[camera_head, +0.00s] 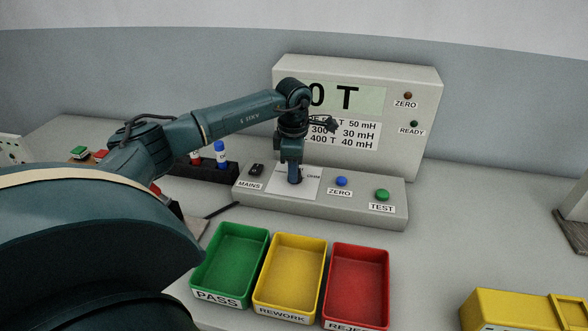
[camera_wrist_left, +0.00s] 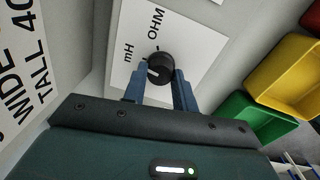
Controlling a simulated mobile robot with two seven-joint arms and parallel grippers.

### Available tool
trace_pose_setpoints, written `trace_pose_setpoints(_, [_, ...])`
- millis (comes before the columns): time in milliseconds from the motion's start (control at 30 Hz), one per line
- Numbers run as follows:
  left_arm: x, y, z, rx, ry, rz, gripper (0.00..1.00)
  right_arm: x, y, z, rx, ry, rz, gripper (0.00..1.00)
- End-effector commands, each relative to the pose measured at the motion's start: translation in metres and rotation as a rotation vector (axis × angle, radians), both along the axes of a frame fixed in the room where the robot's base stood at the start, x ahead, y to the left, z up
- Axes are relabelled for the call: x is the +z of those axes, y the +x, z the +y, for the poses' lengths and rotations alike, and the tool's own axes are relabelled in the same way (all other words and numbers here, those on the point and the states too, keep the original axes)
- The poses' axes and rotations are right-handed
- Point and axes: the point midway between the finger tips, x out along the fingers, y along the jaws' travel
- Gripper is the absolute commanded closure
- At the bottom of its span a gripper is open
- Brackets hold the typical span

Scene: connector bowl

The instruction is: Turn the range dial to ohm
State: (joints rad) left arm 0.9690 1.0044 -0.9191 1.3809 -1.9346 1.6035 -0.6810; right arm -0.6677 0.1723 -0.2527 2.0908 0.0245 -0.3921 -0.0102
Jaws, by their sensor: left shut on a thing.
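The range dial (camera_wrist_left: 158,67) is a round black knob with a small white mark, on a white plate (camera_wrist_left: 193,45) printed "mH" and "OHM". In the left wrist view the mark sits on the knob's lower left side; I cannot tell exactly which label it points to. My left gripper (camera_wrist_left: 160,78) is shut on the dial, with one blue finger on each side of it. In the head view my left gripper (camera_head: 294,178) points down at the plate on the sloped console (camera_head: 324,202) and mostly hides the dial. My right gripper is out of view.
The console carries a MAINS switch (camera_head: 257,169), a blue ZERO button (camera_head: 341,182) and a green TEST button (camera_head: 382,195). A display panel (camera_head: 428,110) stands behind. Green (camera_head: 246,228), yellow (camera_head: 315,240) and red (camera_head: 384,250) trays lie in front.

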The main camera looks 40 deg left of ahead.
Motion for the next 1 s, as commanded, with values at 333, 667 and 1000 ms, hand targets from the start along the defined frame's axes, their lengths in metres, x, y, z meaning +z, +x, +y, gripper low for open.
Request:
trace_pose_setpoints(333, [0.0008,0.0016,0.0004,-0.330,-0.001,-0.005,0.95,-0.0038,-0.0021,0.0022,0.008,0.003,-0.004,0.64])
trace_pose_setpoints(667, [0.0011,0.0023,0.0008,-0.629,-0.002,-0.007,0.95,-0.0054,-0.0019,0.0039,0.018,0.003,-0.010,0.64])
trace_pose_setpoints(1000, [0.0015,0.0029,0.0010,-0.842,-0.001,-0.006,0.95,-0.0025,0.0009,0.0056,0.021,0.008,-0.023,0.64])
